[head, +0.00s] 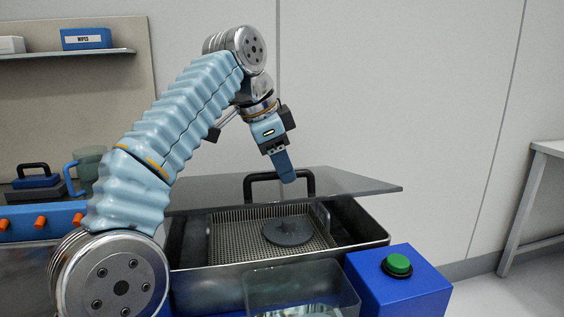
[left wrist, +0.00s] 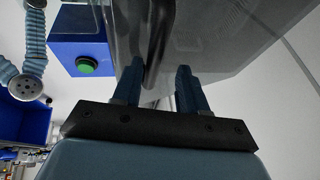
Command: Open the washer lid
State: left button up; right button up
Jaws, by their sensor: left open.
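The washer (head: 375,232) is an open metal tub under a flat, dark grey see-through lid (head: 350,184). The lid is partly raised, with a gap between its front edge and the tub's front rim. A black arched handle (head: 311,184) stands on the lid. My left gripper (head: 287,178) points down at the handle. In the left wrist view the gripper (left wrist: 160,72) is open, and the dark handle (left wrist: 158,35) shows between its fingers or just beyond them; contact cannot be told. My right gripper is not in view.
A mesh basket (head: 228,245) in the tub holds a dark round part (head: 288,231). A blue box with a green button (head: 398,264) stands at front right. A clear bin (head: 300,285) is in front. A white table (head: 545,150) stands far right, a shelf (head: 60,54) upper left.

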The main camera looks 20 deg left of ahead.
pick_arm(q)
jog(key=shift+v, duration=0.9)
jog(key=s+a+b, duration=0.1)
jog(key=s+a, duration=0.2)
jog(key=s, duration=0.2)
jog(key=s+a+r+b, duration=0.1)
jog(key=s+a+b, duration=0.1)
jog(key=s, duration=0.4)
jog(key=shift+a, duration=0.65)
jog(key=shift+w, duration=0.1)
